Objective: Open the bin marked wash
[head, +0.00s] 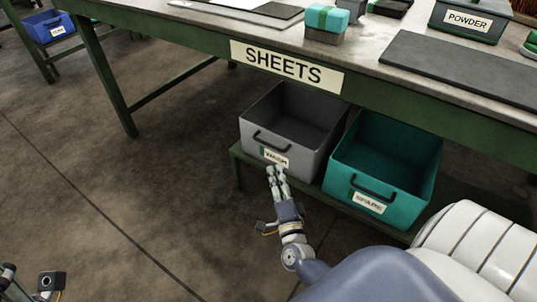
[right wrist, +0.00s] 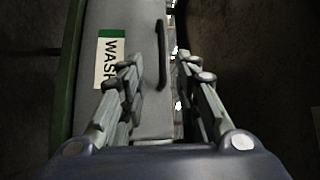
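The grey bin marked WASH (head: 304,152) sits on the low shelf under the table, its top uncovered and its inside empty as far as I see. Its dark handle (head: 271,144) is on the front above the white and green label; the handle also shows in the right wrist view (right wrist: 161,55). My right gripper (head: 274,172) is in front of this bin, just below the label in the head view. In the right wrist view its fingers (right wrist: 157,70) are apart, with the handle showing beyond and between the tips. Part of my left gripper (head: 30,280) shows at the lower left; its fingers are unclear.
A teal bin marked SPARE (head: 346,175) stands right of the WASH bin. The green table (head: 190,38) with a SHEETS sign (head: 289,68) overhangs both bins. A table leg (head: 112,88) stands to the left. The floor left of the shelf is clear.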

